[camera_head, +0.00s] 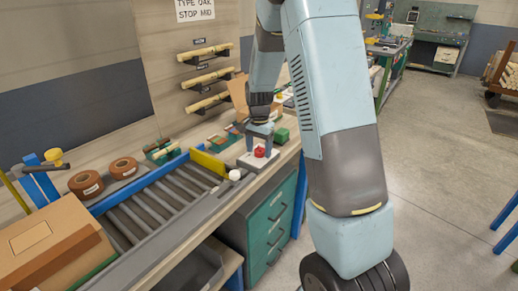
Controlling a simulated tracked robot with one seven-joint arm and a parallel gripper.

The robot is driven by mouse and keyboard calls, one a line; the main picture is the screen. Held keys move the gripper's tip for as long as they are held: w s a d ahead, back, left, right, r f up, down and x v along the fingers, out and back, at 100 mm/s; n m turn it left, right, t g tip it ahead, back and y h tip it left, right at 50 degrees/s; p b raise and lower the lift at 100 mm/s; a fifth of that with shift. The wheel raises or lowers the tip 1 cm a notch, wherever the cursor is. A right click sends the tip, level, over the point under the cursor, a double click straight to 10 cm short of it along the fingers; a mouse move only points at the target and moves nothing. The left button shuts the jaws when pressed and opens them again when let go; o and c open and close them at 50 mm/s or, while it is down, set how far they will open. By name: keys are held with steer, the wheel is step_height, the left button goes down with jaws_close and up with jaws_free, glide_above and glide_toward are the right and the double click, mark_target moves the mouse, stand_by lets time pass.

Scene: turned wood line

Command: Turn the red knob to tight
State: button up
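The red knob (260,152) sits on a pale square base (247,162) near the front edge of the workbench. My gripper (260,149) reaches down over it from above. Its two blue-grey fingers look spread, one on each side of the knob, with the knob showing between and just below them. A gap seems to show between fingers and knob, but the view is too small to tell contact surely. The knob's pointer or markings cannot be read.
A roller conveyor (165,203) with a yellow stop bar (207,163) lies left of the knob. A white round knob (234,175) is close by. A green block (281,135) stands to the right. A cardboard box (50,240) is front left.

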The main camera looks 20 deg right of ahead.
mark_target(259, 148)
step_height(259, 148, up, 14)
steer(key=shift+f, duration=0.15)
stand_by(0.7)
steer(key=s+r+n+t, duration=0.1)
steer(key=s+r+n, duration=0.1)
steer(key=s+r, duration=0.45)
steer(key=s+r+n+t, duration=0.2)
steer(key=s+r+n, duration=0.15)
steer(key=s, duration=0.55)
steer(key=s+a+r+n+t, duration=0.1)
steer(key=s+n, duration=0.3)
steer(key=s, duration=1.1)
steer(key=shift+s+a+r+t, duration=0.2)
steer(key=shift+s+a+t, duration=0.15)
steer(key=shift+t, duration=0.45)
steer(key=shift+c, duration=0.4)
